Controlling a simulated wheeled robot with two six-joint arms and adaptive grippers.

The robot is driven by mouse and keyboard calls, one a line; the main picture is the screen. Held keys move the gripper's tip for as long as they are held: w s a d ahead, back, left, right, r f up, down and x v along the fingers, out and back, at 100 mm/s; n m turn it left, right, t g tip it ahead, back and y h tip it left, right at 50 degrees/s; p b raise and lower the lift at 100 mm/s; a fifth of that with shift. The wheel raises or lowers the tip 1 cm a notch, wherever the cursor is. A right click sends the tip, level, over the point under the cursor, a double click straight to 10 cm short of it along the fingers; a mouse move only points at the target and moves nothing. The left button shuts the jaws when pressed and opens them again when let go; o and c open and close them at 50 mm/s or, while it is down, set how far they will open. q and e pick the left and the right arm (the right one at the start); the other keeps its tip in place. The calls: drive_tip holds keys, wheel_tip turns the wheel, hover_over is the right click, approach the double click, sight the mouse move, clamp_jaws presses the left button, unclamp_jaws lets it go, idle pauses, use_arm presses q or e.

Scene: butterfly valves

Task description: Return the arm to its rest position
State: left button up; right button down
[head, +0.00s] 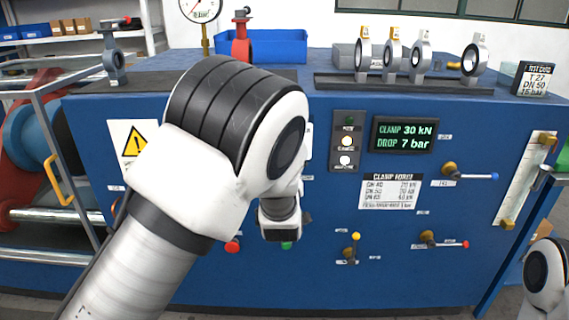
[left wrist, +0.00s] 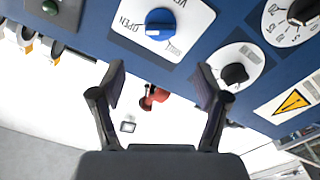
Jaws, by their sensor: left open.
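My left arm (head: 140,255) comes in from the lower left in the head view and bends at a thick black-and-white joint in front of the blue machine. My left gripper cannot be made out in the head view. In the left wrist view my left gripper (left wrist: 160,87) has its two dark fingers spread apart with nothing held between them. A blue knob (left wrist: 160,23) on a white plate marked OPEN is beyond the fingertips. A small red object (left wrist: 153,97) shows in the gap, farther off. A white link of my right arm (head: 545,278) shows at the lower right; its gripper is out of view.
The blue machine front (head: 330,270) is close to my left arm, with a display (head: 404,136) and several small levers. Several ring-shaped valves (head: 420,55) stand in a rack on top. A red valve (head: 241,40) and blue bin (head: 275,46) are behind the arm.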

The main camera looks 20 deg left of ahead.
use_arm(q)
drive_tip(key=s+a+f+m+g+h+p, duration=0.1)
drive_tip(key=s+a+f+g+p, duration=0.3)
drive_tip(key=s+f, duration=0.6)
drive_tip(key=s+a+f+g+p, duration=0.4)
drive_tip(key=s+f, duration=0.1)
drive_tip(key=f, duration=0.9)
drive_tip(key=s+d+f+m+g+h, duration=0.1)
drive_tip(key=s+f+m+g, duration=0.1)
drive_tip(key=s, duration=0.8)
drive_tip(key=s+d+f+m+g+h+p, duration=0.1)
drive_tip(key=s+f+m+g, duration=0.1)
drive_tip(key=s, duration=0.7)
drive_tip(key=s+d+f+m+g+h+p, duration=0.1)
drive_tip(key=s+g, duration=0.4)
drive_tip(key=s, duration=0.5)
drive_tip(key=f+m+h, duration=0.1)
drive_tip(key=m, duration=0.1)
drive_tip(key=shift+s+d+f+m+g, duration=0.15)
drive_tip(key=shift+s+d+m+g, duration=0.15)
drive_tip(key=shift+d, duration=0.05)
drive_tip(key=shift+w, duration=0.1)
